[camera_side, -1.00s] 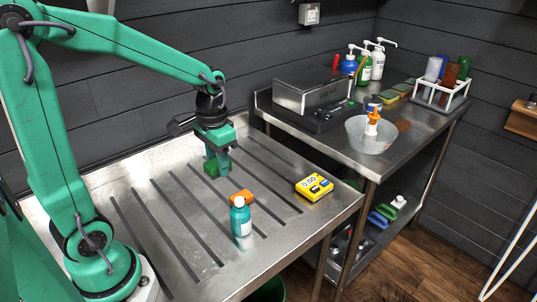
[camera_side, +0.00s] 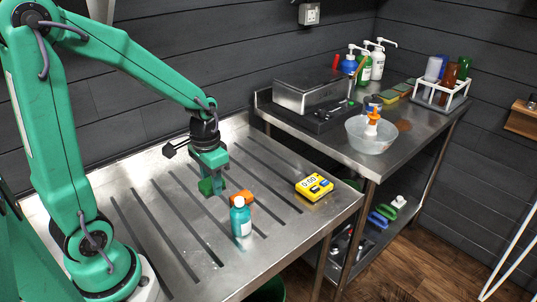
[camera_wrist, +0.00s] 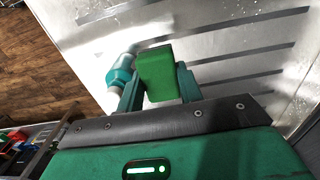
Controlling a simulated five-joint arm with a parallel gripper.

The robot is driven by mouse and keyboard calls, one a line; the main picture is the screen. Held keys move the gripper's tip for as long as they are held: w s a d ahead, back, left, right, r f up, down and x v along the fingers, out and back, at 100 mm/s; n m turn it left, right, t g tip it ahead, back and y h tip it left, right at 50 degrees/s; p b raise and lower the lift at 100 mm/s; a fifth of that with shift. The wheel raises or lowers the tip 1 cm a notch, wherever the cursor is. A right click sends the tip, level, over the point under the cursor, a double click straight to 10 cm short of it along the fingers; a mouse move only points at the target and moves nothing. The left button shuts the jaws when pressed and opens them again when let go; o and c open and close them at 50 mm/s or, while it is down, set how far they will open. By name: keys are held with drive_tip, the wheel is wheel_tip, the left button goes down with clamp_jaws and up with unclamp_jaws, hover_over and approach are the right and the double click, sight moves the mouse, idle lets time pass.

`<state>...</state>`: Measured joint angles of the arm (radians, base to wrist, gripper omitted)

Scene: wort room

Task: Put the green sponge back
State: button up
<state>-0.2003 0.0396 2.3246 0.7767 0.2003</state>
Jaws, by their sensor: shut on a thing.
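The green sponge (camera_side: 206,187) is a small block between the fingers of my gripper (camera_side: 215,182), over the grooved steel drainboard (camera_side: 140,172). My gripper is shut on it. The wrist view shows the sponge (camera_wrist: 159,76) squarely between the two teal fingers (camera_wrist: 158,88). I cannot tell how far its underside is from the steel.
A yellow timer (camera_side: 314,186) lies to the right. The far bench holds a clear bowl (camera_side: 370,136) and a grey box (camera_side: 313,92). The drainboard's left is clear.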

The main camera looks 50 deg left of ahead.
hover_over(217, 218)
drive_tip(key=shift+f, duration=2.9)
drive_tip(key=shift+f, duration=2.1)
drive_tip(key=shift+f, duration=0.1)
drive_tip(key=o, duration=1)
drive_tip(key=shift+o, duration=0.2)
drive_tip(key=shift+r, duration=6.15)
drive_tip(key=shift+r, duration=0.1)
